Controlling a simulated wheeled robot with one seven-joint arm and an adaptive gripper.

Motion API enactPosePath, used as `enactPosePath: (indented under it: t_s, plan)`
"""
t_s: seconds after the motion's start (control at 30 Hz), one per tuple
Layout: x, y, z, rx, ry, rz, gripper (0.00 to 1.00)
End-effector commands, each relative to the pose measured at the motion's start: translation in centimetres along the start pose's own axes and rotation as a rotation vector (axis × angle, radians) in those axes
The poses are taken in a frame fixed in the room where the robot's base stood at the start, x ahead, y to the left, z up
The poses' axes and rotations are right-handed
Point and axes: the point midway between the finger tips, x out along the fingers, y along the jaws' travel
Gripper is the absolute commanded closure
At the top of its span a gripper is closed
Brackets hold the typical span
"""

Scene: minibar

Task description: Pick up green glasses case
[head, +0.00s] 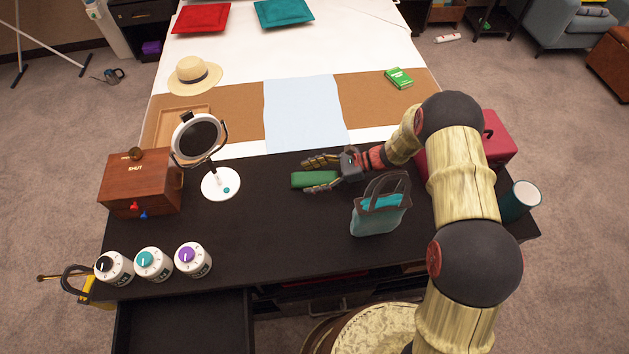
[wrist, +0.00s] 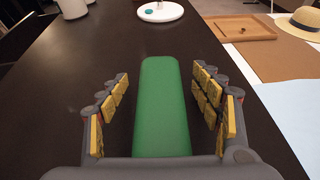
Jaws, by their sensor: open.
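The green glasses case (head: 314,180) lies on the dark tabletop near its back edge, in the middle of the head view. In the wrist view the green case (wrist: 161,105) runs lengthwise between the two fingers. My gripper (head: 322,175) is open, with one finger on each side of the case. In the wrist view my gripper (wrist: 163,105) shows a gap between the case and each finger. The near end of the case is hidden behind the gripper body in the wrist view.
A teal bag (head: 379,215) stands close to my gripper on the near right. A round mirror (head: 221,184) and a wooden box (head: 140,184) stand to the left. Several dial-topped jars (head: 152,264) stand front left. Tabletop between mirror and case is clear.

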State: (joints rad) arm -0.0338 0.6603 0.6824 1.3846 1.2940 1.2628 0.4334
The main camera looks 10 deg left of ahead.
Motion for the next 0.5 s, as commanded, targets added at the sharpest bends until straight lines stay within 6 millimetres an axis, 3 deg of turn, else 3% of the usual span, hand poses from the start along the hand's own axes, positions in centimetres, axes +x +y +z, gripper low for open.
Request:
enactPosePath:
  t_s: [0.1,0.3,0.5]
  plan:
    - [1.09,-0.02,-0.03,-0.001,0.001,0.000,0.35]
    - [1.08,-0.05,0.06,-0.001,0.001,-0.001,0.35]
    - [1.07,-0.04,0.06,-0.001,0.000,-0.001,0.46]
